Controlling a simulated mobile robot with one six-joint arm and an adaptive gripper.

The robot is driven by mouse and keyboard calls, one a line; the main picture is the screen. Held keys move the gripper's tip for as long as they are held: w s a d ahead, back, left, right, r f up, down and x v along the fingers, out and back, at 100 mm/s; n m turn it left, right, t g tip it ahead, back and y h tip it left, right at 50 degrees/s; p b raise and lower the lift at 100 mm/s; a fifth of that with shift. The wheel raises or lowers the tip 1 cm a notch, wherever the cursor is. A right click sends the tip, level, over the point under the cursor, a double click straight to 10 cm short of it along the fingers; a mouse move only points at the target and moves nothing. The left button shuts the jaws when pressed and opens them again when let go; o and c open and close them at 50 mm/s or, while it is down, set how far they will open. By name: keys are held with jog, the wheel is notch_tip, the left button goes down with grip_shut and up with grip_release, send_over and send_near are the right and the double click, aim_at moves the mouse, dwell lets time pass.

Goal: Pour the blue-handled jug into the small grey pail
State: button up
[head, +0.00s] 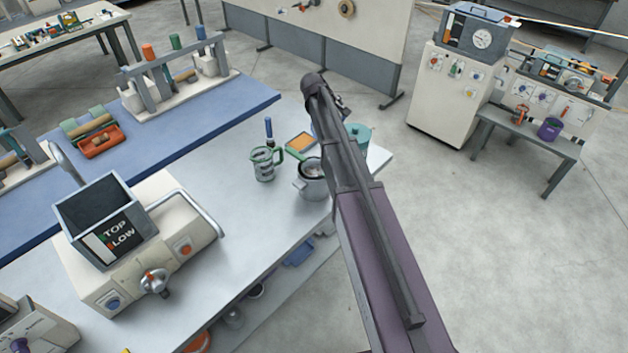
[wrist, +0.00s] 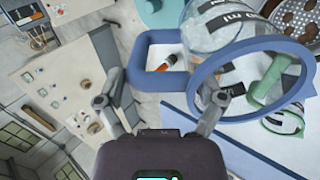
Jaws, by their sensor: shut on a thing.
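In the wrist view the blue-handled jug (wrist: 236,115) is clear with dark marks and a blue rim. Its blue handle (wrist: 165,38) lies at my gripper (wrist: 163,90), which is shut on it. Whether the jug is tilted, and what it holds, I cannot tell. In the head view my arm hides the gripper and this jug. The small grey pail (head: 311,190) stands on the bench beside my arm.
A green-handled jug (head: 264,166) stands left of the pail, with an orange-topped tray (head: 300,142) behind. A teal pot (head: 359,132) stands behind my arm. The bench middle (head: 220,180) is clear.

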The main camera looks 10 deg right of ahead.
jog(key=shift+w+d+f+g+y+p, duration=0.25)
jog(key=shift+g+y, duration=0.15)
jog(key=shift+y, duration=0.15)
jog(key=shift+w+d+f+g+y+p, duration=0.15)
jog(key=shift+w+d+f+g+y, duration=0.1)
jog(key=shift+g+y, duration=0.25)
jog(key=shift+s, duration=0.1)
jog(key=shift+f, duration=0.1)
jog(key=shift+d+f+g+y+b, duration=0.15)
jog(key=shift+f+g+y+b, duration=0.45)
jog(key=shift+f+y, duration=0.4)
jog(key=shift+f+g+y+b, duration=0.45)
jog(key=shift+f+g+y, duration=0.05)
jog(key=shift+f+y, duration=0.25)
jog(key=shift+r, duration=0.1)
jog(key=shift+r, duration=0.1)
